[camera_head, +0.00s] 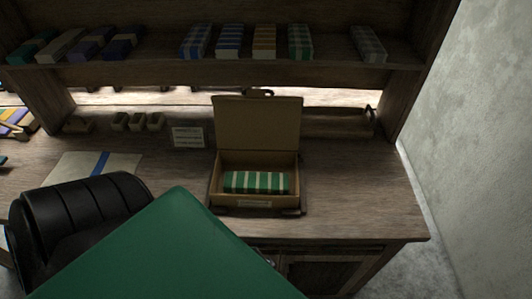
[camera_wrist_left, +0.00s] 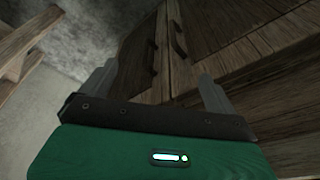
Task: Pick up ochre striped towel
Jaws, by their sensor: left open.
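The ochre striped towel (camera_head: 264,41) lies folded on the upper shelf in the head view. It sits between a blue and white striped towel (camera_head: 229,40) and a green striped one (camera_head: 300,42). My left gripper (camera_wrist_left: 157,88) shows in the left wrist view with its two fingers wide apart and nothing between them. It faces dark wooden cabinet doors and is not at the towel. The left gripper's fingers do not show in the head view. My right gripper is in neither view.
An open box (camera_head: 257,122) with a green striped towel (camera_head: 256,182) inside stands on the desk (camera_head: 360,190). More folded towels lie along the shelf (camera_head: 345,62). A small card (camera_head: 188,137) stands left of the box. The desk right of the box is clear.

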